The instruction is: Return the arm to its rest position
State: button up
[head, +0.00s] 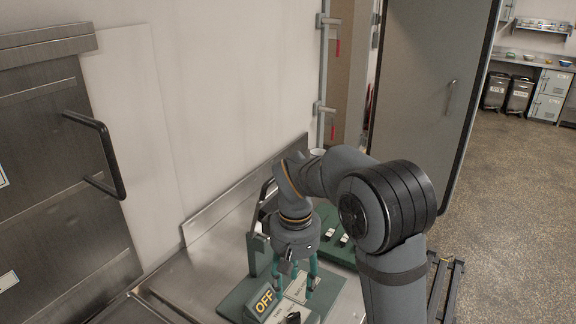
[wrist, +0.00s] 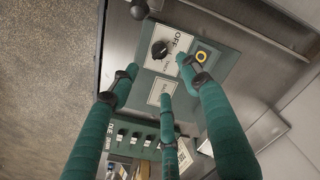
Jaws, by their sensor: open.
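My gripper (head: 296,286) hangs pointing down over the steel counter at the bottom middle of the head view, with its teal fingers spread and nothing between them. My arm is bent, reaching from the lower right to the counter. In the wrist view the open fingers (wrist: 160,82) spread over a green control panel (wrist: 217,72). In the head view the OFF block (head: 263,301) is just below and left of the fingers. I cannot tell whether the fingers touch the panel.
A green switch box (head: 338,242) stands behind the gripper. A steel cabinet with a black handle (head: 108,155) is at the left. A grey door (head: 428,95) stands open behind my arm. Bins (head: 518,95) and lockers line the far right. The floor (head: 520,200) at right is clear.

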aim_at(293, 314)
notch_tip(293, 314, down, 12)
jog(key=shift+r, duration=0.1)
jog(key=shift+r, duration=0.1)
dwell(0.5)
